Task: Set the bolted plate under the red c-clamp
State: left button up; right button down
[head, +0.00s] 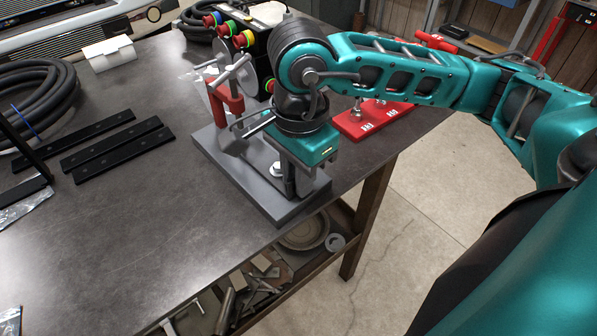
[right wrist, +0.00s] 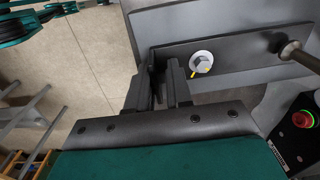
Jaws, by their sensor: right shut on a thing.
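The bolted plate (right wrist: 238,58) is a dark flat bar with a silver bolt head (right wrist: 201,62) marked in yellow. It lies along a grey base block (head: 222,168) on the bench. My right gripper (right wrist: 160,92) points down and is shut on the plate's near end. It also shows in the head view (head: 289,186), where it and my arm hide much of the plate. The red c-clamp (head: 226,98) stands at the block's far end. In the right wrist view the clamp's screw (right wrist: 302,60) reaches over the plate's far end; I cannot tell whether they touch. My left gripper is out of view.
A control box (head: 262,45) with coloured buttons stands behind the clamp. A red fixture (head: 372,118) is to the right. Black bars (head: 100,148) and coiled hose (head: 35,95) lie at left.

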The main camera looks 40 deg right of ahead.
jog(key=shift+s+f, duration=0.45)
jog(key=shift+s, duration=0.3)
jog(key=shift+s+b, duration=0.35)
jog(key=shift+s+d+b, duration=0.1)
jog(key=shift+s+b, duration=0.1)
jog(key=shift+b, duration=0.15)
jog(key=c, duration=1.2)
grip_release()
jog(key=shift+s, duration=0.15)
jog(key=shift+o, duration=0.2)
